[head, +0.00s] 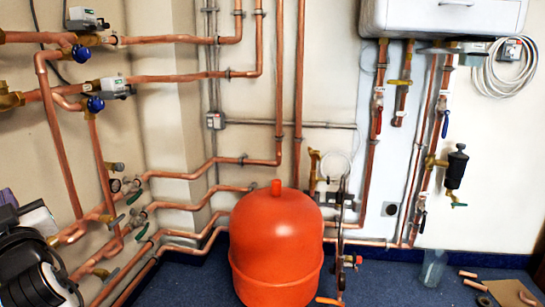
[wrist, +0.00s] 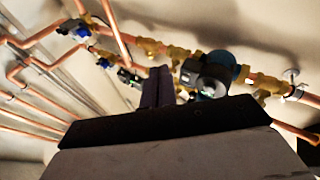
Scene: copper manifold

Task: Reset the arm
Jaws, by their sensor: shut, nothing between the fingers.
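My gripper (wrist: 157,78) shows in the wrist view as dark fingers standing close together above a wide dark body. The fingers are shut with nothing between them. They point toward copper pipes (wrist: 45,62) and brass fittings (wrist: 177,53) on a pale wall, with a dark pump (wrist: 205,72) just right of the fingertips. I cannot tell how far the fingers are from the pump, but no contact shows. In the head view, black and white parts of my arm are at the lower left edge. The fingertips are not clear there.
An orange-red tank (head: 276,240) stands on the blue floor (head: 385,280). Copper pipes and valves with blue handles (head: 95,103) project at the left. A white wall unit (head: 440,18) hangs at the upper right. A clear bottle (head: 433,267) and a board (head: 512,291) are at the lower right.

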